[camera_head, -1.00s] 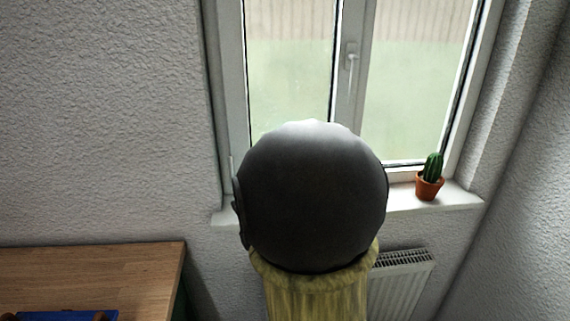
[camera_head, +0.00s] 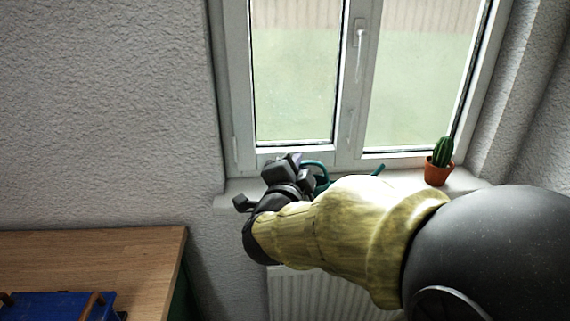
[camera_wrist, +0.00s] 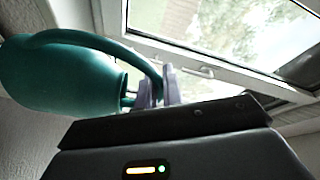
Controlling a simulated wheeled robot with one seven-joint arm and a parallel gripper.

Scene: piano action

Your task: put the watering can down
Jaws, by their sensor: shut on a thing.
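A teal watering can (camera_wrist: 60,75) shows at the left of the wrist view, with its curved handle running into my gripper (camera_wrist: 158,88). My gripper is shut on the handle. In the head view, only parts of the watering can (camera_head: 317,172) show, at the windowsill behind my gripper (camera_head: 290,168) and wrist. The can's thin spout tip sticks out to the right. My arm hides most of the can. I cannot tell whether its base touches the sill.
The white windowsill (camera_head: 468,183) runs below a closed window (camera_head: 356,40). A cactus in a terracotta pot (camera_head: 438,172) stands at its right end. A radiator (camera_head: 325,295) is below. A wooden desk (camera_head: 120,255) with a blue object (camera_head: 50,307) is at the lower left.

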